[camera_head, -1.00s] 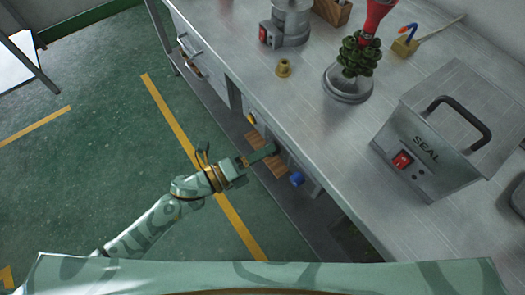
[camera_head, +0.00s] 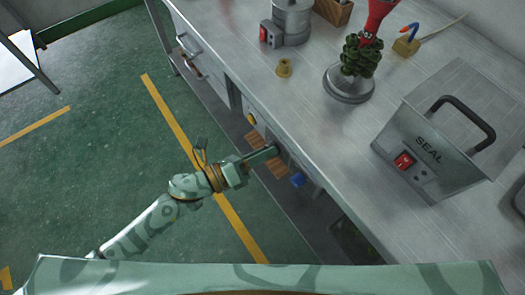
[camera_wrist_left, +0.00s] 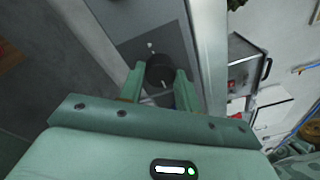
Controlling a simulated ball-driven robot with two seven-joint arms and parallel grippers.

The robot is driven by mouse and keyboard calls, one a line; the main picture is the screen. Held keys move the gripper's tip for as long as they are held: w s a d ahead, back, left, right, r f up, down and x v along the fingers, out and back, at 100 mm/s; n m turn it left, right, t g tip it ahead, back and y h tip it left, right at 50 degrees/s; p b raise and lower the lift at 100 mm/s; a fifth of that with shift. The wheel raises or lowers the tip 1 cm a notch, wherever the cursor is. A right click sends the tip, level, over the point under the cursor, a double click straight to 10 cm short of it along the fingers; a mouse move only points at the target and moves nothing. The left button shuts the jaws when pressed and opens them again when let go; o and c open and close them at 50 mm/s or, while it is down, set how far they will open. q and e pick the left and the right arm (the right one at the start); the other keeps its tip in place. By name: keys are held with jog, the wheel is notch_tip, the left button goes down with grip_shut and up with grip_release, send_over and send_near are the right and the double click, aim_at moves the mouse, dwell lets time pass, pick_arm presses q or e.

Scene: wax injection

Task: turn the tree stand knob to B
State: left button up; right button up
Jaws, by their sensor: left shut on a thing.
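The black round knob (camera_wrist_left: 160,70) sits on a grey panel (camera_wrist_left: 135,48) in the left wrist view. The two green fingers of my left gripper (camera_wrist_left: 160,84) are on either side of it, shut on it. Small white marks show around the knob, too small to read as letters. In the head view my left gripper (camera_head: 272,153) reaches the front of the bench, and its fingers hide most of the knob. The green wax tree (camera_head: 361,57) stands on its round grey base (camera_head: 349,88) on the bench top. My right gripper is out of view.
On the bench front, a yellow knob (camera_head: 251,118) and a blue knob (camera_head: 297,180) lie on either side of my gripper.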

pick_arm(q)
jog(key=o, duration=1)
jog(key=shift+a, duration=0.1)
jog(key=p+v, duration=0.1)
jog(key=v, duration=1.5)
jog(key=shift+s, duration=0.1)
